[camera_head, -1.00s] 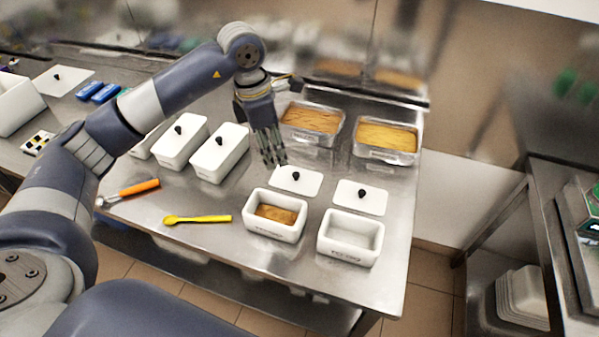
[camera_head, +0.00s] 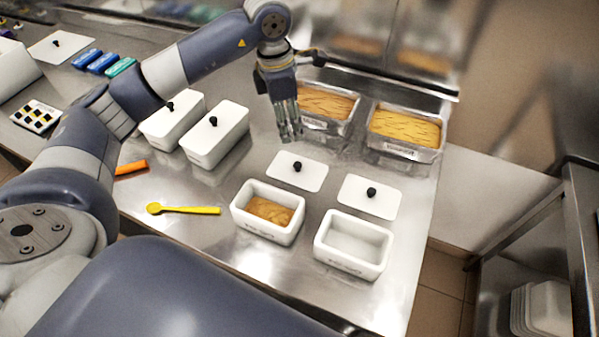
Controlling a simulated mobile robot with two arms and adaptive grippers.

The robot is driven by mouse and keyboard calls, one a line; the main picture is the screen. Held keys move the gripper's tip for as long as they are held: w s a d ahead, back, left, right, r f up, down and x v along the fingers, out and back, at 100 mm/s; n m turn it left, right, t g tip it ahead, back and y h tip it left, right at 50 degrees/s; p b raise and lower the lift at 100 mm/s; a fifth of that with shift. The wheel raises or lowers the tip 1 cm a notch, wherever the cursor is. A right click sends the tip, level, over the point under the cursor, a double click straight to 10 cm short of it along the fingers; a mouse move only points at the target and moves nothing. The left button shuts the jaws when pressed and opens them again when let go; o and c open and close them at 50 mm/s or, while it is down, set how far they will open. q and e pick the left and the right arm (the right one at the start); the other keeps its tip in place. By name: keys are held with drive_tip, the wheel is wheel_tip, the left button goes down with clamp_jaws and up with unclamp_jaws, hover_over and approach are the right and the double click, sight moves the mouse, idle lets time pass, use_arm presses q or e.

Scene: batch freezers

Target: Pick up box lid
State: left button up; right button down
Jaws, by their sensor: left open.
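A white box lid with a black knob (camera_head: 310,176) lies flat on the steel table, behind an open white box (camera_head: 243,213) with tan contents. A second white lid with a black knob (camera_head: 385,203) lies to its right, behind an empty white box (camera_head: 350,245). My left gripper (camera_head: 291,137) is open and empty, pointing down just behind the first lid and apart from its knob. My right gripper is not in view.
Two lidded white boxes (camera_head: 222,146) stand left of the gripper. Two clear tubs of tan and yellow food (camera_head: 410,153) stand at the back right. A yellow spoon (camera_head: 188,210) and an orange-handled tool (camera_head: 131,168) lie at the front left.

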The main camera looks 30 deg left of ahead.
use_arm(q)
wheel_tip(320, 180, down, 4)
drive_tip(key=b, duration=0.3)
drive_tip(key=p, duration=0.1)
hover_over(297, 164)
drive_tip(key=f, duration=0.5)
drive_tip(key=shift+s+a+f, duration=0.2)
drive_tip(key=shift+s+f, duration=0.1)
drive_tip(key=shift+s, duration=0.1)
drive_tip(key=f, duration=0.1)
drive_tip(key=f+p, duration=0.1)
drive_tip(key=f, duration=0.1)
drive_tip(key=f+p, duration=0.1)
drive_tip(key=f, duration=0.1)
drive_tip(key=shift+w+d, duration=0.2)
drive_tip(key=shift+w, duration=0.2)
drive_tip(key=shift+f, duration=0.1)
drive_tip(key=c, duration=1)
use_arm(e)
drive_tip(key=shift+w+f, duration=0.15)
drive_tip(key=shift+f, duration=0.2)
